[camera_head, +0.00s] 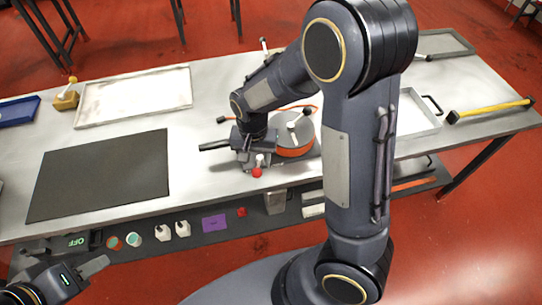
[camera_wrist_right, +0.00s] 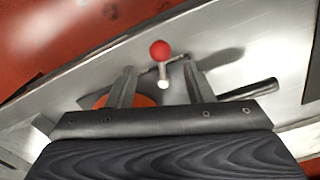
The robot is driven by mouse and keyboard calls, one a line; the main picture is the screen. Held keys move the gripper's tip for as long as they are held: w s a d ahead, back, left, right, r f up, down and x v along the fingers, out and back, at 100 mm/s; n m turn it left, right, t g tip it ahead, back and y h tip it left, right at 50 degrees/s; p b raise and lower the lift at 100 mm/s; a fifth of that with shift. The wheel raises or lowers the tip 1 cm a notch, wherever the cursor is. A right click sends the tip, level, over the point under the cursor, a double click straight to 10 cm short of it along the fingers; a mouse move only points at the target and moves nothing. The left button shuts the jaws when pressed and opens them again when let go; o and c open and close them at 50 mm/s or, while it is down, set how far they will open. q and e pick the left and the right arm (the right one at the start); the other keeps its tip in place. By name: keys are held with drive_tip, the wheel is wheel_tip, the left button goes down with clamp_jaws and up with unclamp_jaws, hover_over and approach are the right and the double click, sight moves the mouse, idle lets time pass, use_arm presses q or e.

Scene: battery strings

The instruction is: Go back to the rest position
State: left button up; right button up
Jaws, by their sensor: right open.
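My right arm reaches over the table in the head view, with its right gripper (camera_head: 248,160) low over the front middle of the table. In the right wrist view the two fingers of this gripper (camera_wrist_right: 159,72) are spread apart with nothing clamped between them. A red ball knob on a pale stem (camera_wrist_right: 160,50) shows between and beyond the fingertips; the same red knob (camera_head: 257,172) shows just below the gripper in the head view. My left gripper (camera_head: 88,270) is at the lower left corner, in front of the table; its jaw opening is unclear.
An orange round device with a grey lever (camera_head: 295,150) stands right beside the right gripper. A black mat (camera_head: 100,175) and white tray (camera_head: 135,97) lie to the left. A yellow bar (camera_head: 490,109) lies at right.

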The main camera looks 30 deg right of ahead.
idle(0.4)
drive_tip(key=shift+s+r, duration=0.15)
drive_tip(key=shift+r, duration=0.15)
drive_tip(key=s+d+r+n+t+y, duration=0.1)
drive_tip(key=s+r+n+t+y, duration=0.1)
drive_tip(key=s+r, duration=0.5)
drive_tip(key=s+d+r+n+t+y, duration=0.1)
drive_tip(key=s+r+n+t, duration=0.2)
drive_tip(key=s+r, duration=0.4)
drive_tip(key=s, duration=0.3)
drive_tip(key=shift+d+t+y, duration=0.3)
drive_tip(key=shift+y, duration=0.1)
